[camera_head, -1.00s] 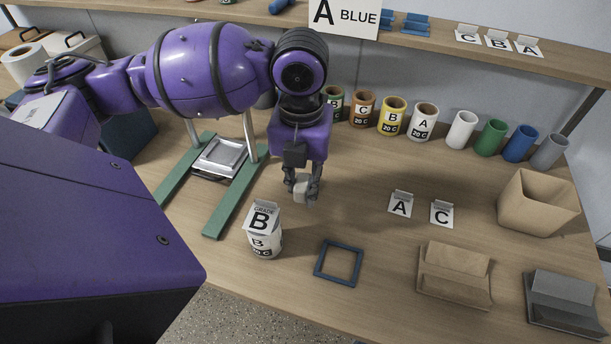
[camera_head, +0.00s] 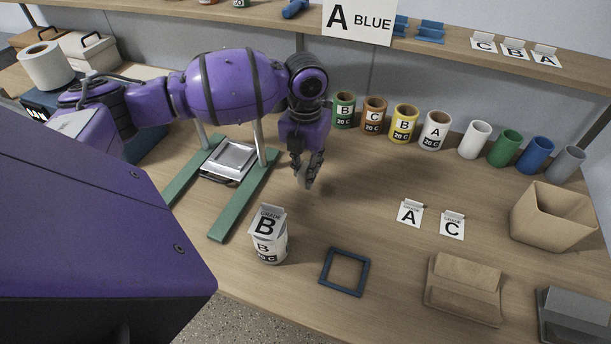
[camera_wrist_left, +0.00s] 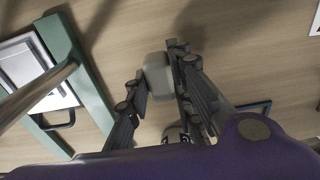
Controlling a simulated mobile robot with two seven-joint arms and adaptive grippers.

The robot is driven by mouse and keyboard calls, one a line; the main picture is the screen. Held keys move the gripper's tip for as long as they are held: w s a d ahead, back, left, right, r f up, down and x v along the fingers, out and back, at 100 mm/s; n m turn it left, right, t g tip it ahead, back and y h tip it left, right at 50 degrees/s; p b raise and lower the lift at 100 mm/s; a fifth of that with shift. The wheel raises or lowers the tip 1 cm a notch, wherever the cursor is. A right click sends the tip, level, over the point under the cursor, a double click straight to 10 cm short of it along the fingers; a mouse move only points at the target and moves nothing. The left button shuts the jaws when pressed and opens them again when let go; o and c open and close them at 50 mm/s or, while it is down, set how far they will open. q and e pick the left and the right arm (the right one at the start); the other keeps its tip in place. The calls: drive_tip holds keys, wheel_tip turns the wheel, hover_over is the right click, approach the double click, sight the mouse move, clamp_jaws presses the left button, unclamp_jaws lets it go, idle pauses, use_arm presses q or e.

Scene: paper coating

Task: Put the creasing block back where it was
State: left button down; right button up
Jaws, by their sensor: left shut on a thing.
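My left gripper (camera_head: 306,172) is shut on the creasing block, a small pale grey block (camera_head: 303,181). It holds the block above the table, just right of the green-railed frame. In the left wrist view the block (camera_wrist_left: 157,75) sits between the fingertips of the gripper (camera_wrist_left: 160,82). Whether the block touches the table is hard to tell. A blue square outline frame (camera_head: 344,271) lies flat on the table nearer the front, with bare wood inside it. My right gripper is not in view.
The green-railed stand (camera_head: 243,200) with a metal plate (camera_head: 230,158) is left of the gripper. A "B" labelled cup (camera_head: 268,246) stands in front. Cards A (camera_head: 410,213) and C (camera_head: 452,224) lie to the right. Several coloured cylinders line the back. The middle table is clear.

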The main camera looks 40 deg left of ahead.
sight(305, 165)
use_arm(q)
drive_tip(key=shift+w+a+f, duration=0.15)
drive_tip(key=shift+f, duration=0.05)
drive_tip(key=shift+w+a+f, duration=0.1)
drive_tip(key=shift+f, duration=0.8)
drive_tip(key=shift+w+a+f, duration=0.1)
drive_tip(key=shift+f, duration=0.8)
drive_tip(key=shift+f, duration=0.2)
drive_tip(key=c, duration=1.5)
unclamp_jaws()
drive_tip(key=shift+c, duration=0.2)
wheel_tip(305, 165, up, 12)
drive_tip(key=shift+d+r, duration=0.1)
drive_tip(key=shift+r, duration=0.15)
